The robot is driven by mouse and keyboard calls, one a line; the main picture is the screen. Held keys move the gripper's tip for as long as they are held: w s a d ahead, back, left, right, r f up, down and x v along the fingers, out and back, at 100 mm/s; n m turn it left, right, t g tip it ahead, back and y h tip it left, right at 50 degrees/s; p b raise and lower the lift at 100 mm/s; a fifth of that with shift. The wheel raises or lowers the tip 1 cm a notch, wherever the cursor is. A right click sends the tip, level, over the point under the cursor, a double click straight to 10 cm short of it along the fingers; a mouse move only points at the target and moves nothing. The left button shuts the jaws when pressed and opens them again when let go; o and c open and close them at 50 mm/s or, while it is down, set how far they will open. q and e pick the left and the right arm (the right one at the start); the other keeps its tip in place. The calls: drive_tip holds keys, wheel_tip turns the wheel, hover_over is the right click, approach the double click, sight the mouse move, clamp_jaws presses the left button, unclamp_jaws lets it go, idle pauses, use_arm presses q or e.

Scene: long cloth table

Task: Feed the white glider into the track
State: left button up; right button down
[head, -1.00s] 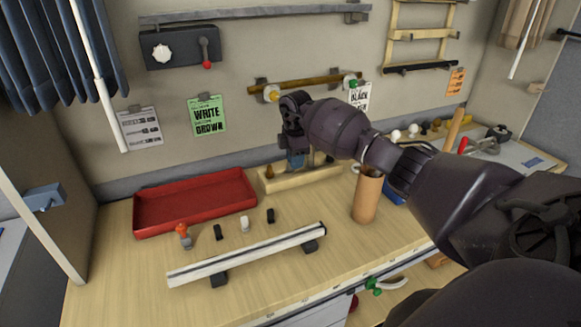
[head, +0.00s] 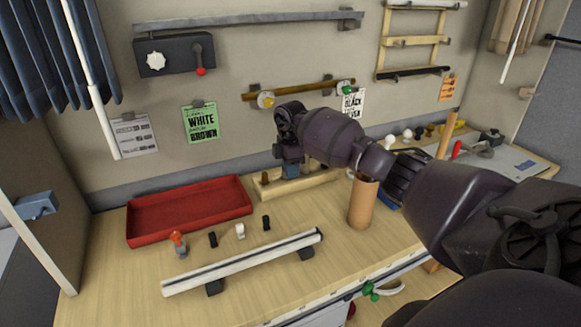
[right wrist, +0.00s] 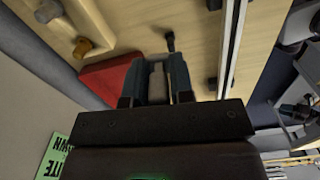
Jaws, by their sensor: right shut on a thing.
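The track is a white rail with a dark slot (head: 240,264), raised on dark feet at the front of the table; it also shows in the right wrist view (right wrist: 228,50). A small white glider (head: 240,231) stands behind it, between two black pieces (head: 213,240) (head: 266,222). My right gripper (head: 289,170) hangs beyond the track, by a wooden stand (head: 322,177). In the right wrist view its fingers (right wrist: 158,82) are shut on a pale grey piece (right wrist: 158,88), mostly hidden; I cannot tell whether it is a glider. My left gripper is out of view.
A red tray (head: 190,211) lies at the back left. An orange-topped piece (head: 177,243) stands before it. A brown cylinder (head: 363,204) stands right of the track, under my right arm. Table to the left of the track is clear.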

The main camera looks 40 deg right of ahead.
drive_tip(key=shift+f+b, duration=0.3)
drive_tip(key=shift+f, duration=0.45)
drive_tip(key=shift+f+b, duration=0.45)
drive_tip(key=shift+f, duration=0.4)
drive_tip(key=b, duration=0.2)
hover_over(290, 220)
drive_tip(key=shift+f, duration=2.35)
drive_tip(key=shift+s+f+b, duration=0.1)
drive_tip(key=shift+f+b, duration=0.95)
drive_tip(key=shift+f, duration=0.8)
drive_tip(key=shift+f+b, duration=1)
drive_tip(key=shift+f, duration=1.15)
use_arm(q)
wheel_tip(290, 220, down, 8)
drive_tip(key=b, duration=0.1)
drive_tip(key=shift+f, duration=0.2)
use_arm(e)
drive_tip(key=shift+f, duration=1.25)
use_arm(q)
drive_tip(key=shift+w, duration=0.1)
